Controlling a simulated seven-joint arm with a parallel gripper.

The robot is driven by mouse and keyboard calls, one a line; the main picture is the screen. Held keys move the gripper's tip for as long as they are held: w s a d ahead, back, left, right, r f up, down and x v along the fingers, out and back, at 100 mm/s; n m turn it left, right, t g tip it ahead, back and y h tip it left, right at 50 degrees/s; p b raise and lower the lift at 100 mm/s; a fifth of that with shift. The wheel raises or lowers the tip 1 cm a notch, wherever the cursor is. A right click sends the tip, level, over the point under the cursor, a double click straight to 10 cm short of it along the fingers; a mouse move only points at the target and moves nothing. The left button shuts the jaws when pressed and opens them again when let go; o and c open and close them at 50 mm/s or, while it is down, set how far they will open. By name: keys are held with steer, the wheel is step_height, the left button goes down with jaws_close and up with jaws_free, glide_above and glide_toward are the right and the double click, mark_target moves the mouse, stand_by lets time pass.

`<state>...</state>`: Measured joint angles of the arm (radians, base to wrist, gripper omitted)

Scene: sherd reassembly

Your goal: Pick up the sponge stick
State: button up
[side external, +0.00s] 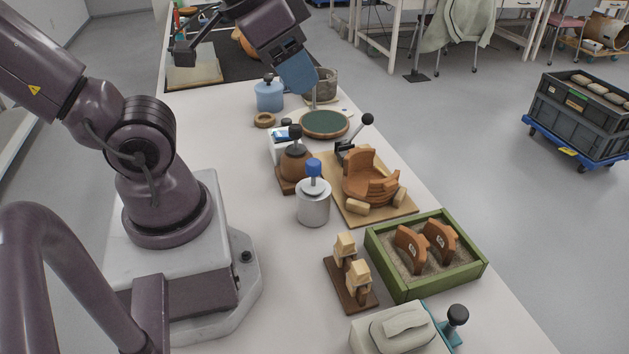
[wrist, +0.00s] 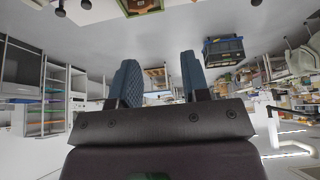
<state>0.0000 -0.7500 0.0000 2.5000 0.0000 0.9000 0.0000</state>
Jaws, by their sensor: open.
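My gripper (side external: 300,78) is at the far part of the bench in the side view, above the area by the round green-topped disc. In the wrist view my gripper (wrist: 160,78) has its two blue fingers apart with nothing between them. A short stick with a blue head (side external: 314,167) stands upright in a grey metal can (side external: 313,203) at mid bench; it may be the sponge stick, but I cannot be sure. My gripper is well apart from it, farther back. The wrist view does not show this stick clearly.
A brown knobbed tool (side external: 295,162), a board with a partly built clay pot (side external: 368,187), a green-framed sand tray (side external: 423,250) with sherds and a wooden rack (side external: 350,275) surround the can. A blue lidded jar (side external: 269,94) stands farther back. Bench left of the can is clear.

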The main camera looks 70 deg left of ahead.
steer(key=o, duration=0.4)
steer(key=shift+c, duration=0.2)
